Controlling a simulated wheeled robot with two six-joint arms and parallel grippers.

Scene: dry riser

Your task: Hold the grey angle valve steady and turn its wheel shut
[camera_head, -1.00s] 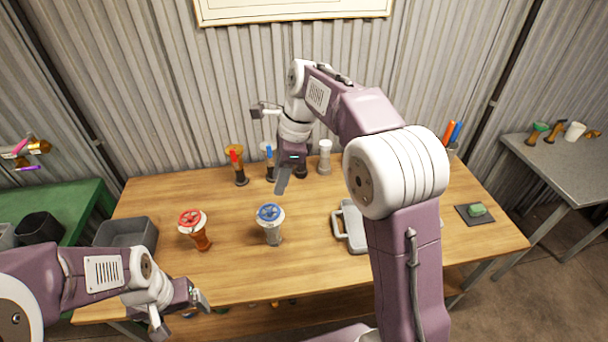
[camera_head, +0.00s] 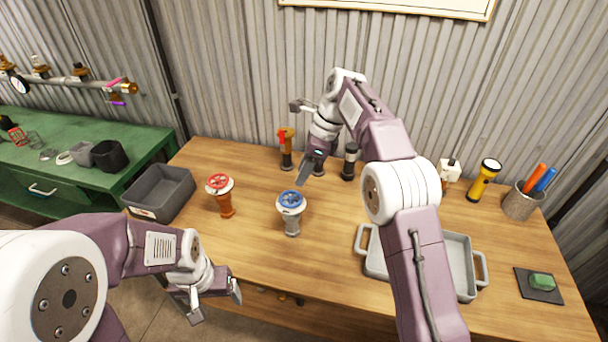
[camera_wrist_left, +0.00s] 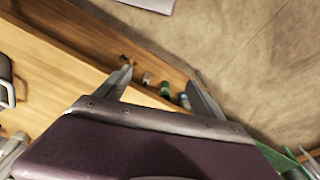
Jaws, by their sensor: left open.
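The grey angle valve (camera_head: 292,219) stands upright on the wooden table, with a blue wheel (camera_head: 291,200) on top. My left gripper (camera_head: 216,304) is open and empty, low at the table's front edge, to the left and in front of the valve, clear of it. Its spread fingers (camera_wrist_left: 160,80) also show in the left wrist view, with no valve between them. My right gripper (camera_head: 305,172) hangs just behind the valve, apart from the wheel as far as I see. Only one finger shows clearly, so its opening is unclear.
An orange valve with a red wheel (camera_head: 220,184) stands left of the grey one. A grey bin (camera_head: 160,193) is at the table's left end. Valves stand behind (camera_head: 287,150). A grey tray (camera_head: 467,262) lies right, partly behind my right arm. Front-centre tabletop is clear.

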